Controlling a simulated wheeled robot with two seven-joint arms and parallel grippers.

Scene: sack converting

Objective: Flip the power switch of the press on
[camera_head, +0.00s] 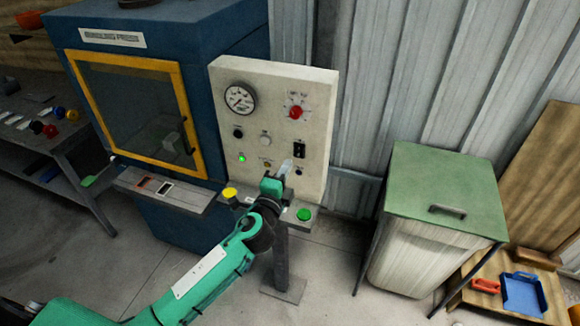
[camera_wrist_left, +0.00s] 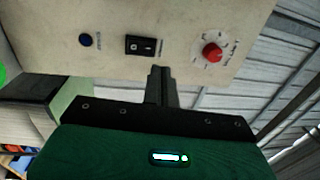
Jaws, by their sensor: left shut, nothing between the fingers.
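The press (camera_head: 190,40) is a blue cabinet with a yellow-framed window. Its cream control panel (camera_head: 318,110) stands to the right on a grey post. The black power switch (camera_head: 299,149) is on the panel's right side, below a red knob (camera_head: 295,112). In the left wrist view the switch (camera_wrist_left: 140,46) is a black rocker in a frame, with the red knob (camera_wrist_left: 212,52) to its right. My left gripper (camera_head: 285,168) is shut and empty, just below the switch in the head view. Its fingertips (camera_wrist_left: 161,70) point at the panel near the switch; contact cannot be told. My right gripper is out of view.
A pressure gauge (camera_head: 239,98) and a lit green lamp (camera_head: 241,158) are on the panel. A ledge below it bears a yellow button (camera_head: 230,193) and a green button (camera_head: 304,214). A green-lidded bin (camera_head: 445,180) stands to the right. Open floor lies between.

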